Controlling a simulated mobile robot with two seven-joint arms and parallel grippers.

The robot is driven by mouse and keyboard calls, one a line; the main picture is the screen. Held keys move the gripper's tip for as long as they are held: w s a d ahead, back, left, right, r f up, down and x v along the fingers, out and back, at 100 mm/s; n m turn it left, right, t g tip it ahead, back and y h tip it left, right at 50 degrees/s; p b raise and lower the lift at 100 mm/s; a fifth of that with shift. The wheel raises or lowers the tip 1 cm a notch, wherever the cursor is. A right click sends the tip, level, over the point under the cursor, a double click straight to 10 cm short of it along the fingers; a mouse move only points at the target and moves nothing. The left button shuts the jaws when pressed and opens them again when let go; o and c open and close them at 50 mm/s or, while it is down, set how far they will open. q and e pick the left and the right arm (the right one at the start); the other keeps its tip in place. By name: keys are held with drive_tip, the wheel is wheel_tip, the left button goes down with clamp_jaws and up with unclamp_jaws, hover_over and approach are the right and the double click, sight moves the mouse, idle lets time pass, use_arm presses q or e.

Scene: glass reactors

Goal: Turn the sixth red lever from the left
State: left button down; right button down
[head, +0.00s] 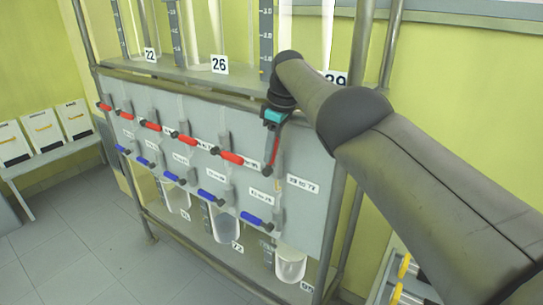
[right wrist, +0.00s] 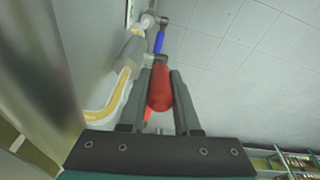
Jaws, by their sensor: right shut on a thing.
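A row of red levers runs along the grey panel in the head view. The first ones from the left lie roughly along the row, such as the fifth red lever (head: 230,157). The sixth red lever stands nearly upright at the right end, mostly hidden by my right gripper (head: 273,145). In the right wrist view the sixth red lever (right wrist: 160,90) sits between the two fingers of the right gripper (right wrist: 160,88), which are shut on it. My left gripper is not in view.
Blue levers (head: 210,198) run in a lower row. Glass vessels stand above and beakers (head: 291,263) stand on the shelf below. The metal frame post (head: 340,210) is right of the lever. White boxes (head: 42,132) sit on a bench at left. The floor (head: 80,240) in front is clear.

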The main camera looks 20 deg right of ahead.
drive_tip(key=shift+d+r, duration=0.15)
drive_tip(key=c, duration=1)
unclamp_jaws()
drive_tip(key=o, duration=0.4)
drive_tip(key=shift+s, duration=0.15)
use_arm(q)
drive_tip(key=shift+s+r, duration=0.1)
